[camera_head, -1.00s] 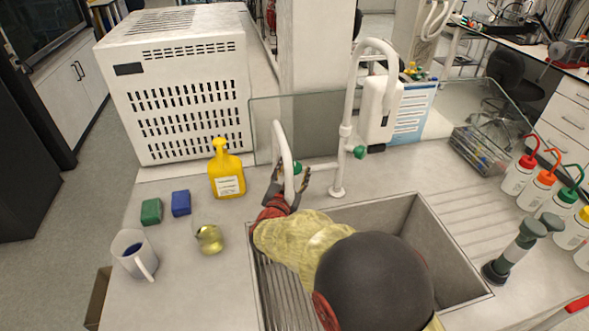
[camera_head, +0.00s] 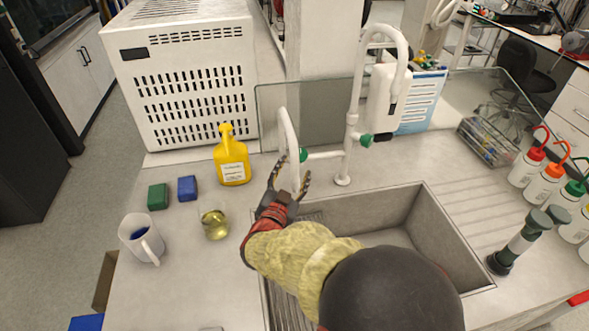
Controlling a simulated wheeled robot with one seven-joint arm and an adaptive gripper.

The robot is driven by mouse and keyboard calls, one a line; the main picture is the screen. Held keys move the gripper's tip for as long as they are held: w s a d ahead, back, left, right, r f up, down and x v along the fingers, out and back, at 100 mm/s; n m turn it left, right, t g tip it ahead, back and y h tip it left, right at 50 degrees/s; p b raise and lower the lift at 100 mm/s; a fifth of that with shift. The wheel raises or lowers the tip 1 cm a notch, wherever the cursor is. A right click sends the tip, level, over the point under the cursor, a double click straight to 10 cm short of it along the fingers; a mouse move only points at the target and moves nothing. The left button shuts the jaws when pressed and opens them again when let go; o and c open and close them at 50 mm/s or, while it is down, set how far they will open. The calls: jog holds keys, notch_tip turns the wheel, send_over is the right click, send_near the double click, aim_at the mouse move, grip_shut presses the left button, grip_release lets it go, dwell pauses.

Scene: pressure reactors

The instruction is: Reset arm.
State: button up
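My gripper (camera_head: 290,177) is at the end of my arm, over the back left edge of the sink (camera_head: 400,235). Its two dark fingers point up and away, spread apart around a visible gap. The white faucet pipe (camera_head: 289,137) rises right behind the fingers; I cannot tell whether they touch it. I see nothing held between the fingers. My arm comes up from the bottom of the view and hides part of the sink.
A white box unit (camera_head: 185,80) stands behind. Wash bottles (camera_head: 545,180) and a wire basket (camera_head: 488,143) are at right.

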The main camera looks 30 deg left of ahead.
dwell(0.4)
jog(key=s+a+f+n+g+y, duration=0.3)
jog(key=s+a+f+g, duration=0.2)
jog(key=f, duration=0.5)
jog(key=s+d+f+n+g, duration=0.25)
jog(key=s+g, duration=0.35)
jog(key=s, duration=0.3)
jog(key=s+d+r+m+h, duration=0.1)
jog(key=d+r, duration=0.5)
jog(key=d, duration=1.1)
jog(key=s+d+r+m+h, duration=0.1)
jog(key=s+d+r+h, duration=0.2)
jog(key=d, duration=1.5)
jog(key=s+d+r+m+h, duration=0.2)
jog(key=s+d+r, duration=0.4)
jog(key=d+r, duration=0.5)
jog(key=shift+d+h, duration=0.4)
jog(key=shift+d, duration=2.9)
jog(key=shift+s, duration=0.1)
